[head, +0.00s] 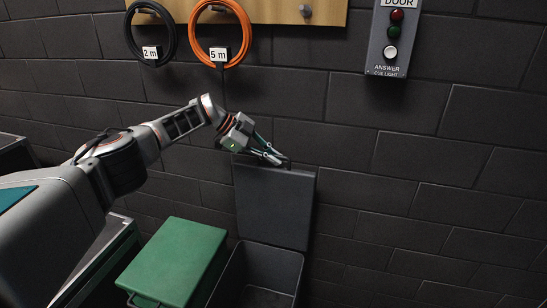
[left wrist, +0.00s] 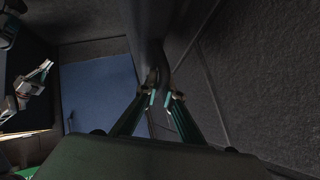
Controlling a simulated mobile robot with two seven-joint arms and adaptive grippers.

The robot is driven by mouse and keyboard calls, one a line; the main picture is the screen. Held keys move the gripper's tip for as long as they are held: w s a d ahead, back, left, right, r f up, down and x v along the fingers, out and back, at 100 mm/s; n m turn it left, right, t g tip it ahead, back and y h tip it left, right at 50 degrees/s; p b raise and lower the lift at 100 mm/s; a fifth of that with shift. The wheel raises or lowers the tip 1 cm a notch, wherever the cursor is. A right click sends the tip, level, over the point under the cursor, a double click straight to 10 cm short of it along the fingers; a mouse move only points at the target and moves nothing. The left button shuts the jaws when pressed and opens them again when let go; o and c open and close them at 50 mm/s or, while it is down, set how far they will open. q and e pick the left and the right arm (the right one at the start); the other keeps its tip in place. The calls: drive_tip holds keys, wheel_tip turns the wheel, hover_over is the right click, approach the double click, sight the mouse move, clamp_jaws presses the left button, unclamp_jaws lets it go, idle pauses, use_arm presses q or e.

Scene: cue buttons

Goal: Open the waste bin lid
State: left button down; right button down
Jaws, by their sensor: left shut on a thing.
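The waste bin (head: 300,262) stands low against the wall, with its dark opening showing. Its dark grey lid (head: 275,205) is raised, standing close to upright along the wall behind the bin. My left gripper (head: 279,160) is at the top edge of the lid and shut on it. In the left wrist view the fingertips (left wrist: 163,98) close around a dark, narrow part; its exact shape is hard to make out there.
A green box (head: 178,262) stands just left of the bin. Above hang a black cable coil (head: 131,45) and an orange cable coil (head: 189,36) on a wooden board (head: 275,10). A button panel (head: 391,40) is on the wall at the right. The wall right of the lid is bare.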

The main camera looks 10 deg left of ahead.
use_arm(q)
drive_tip(key=shift+d+r, duration=0.1)
drive_tip(key=c, duration=2.2)
unclamp_jaws()
drive_tip(key=shift+o, duration=0.2)
drive_tip(key=shift+s+a+r, duration=0.1)
drive_tip(key=shift+a+r, duration=0.1)
drive_tip(key=shift+a, duration=0.15)
drive_tip(key=v, duration=1.1)
drive_tip(key=shift+r, duration=0.15)
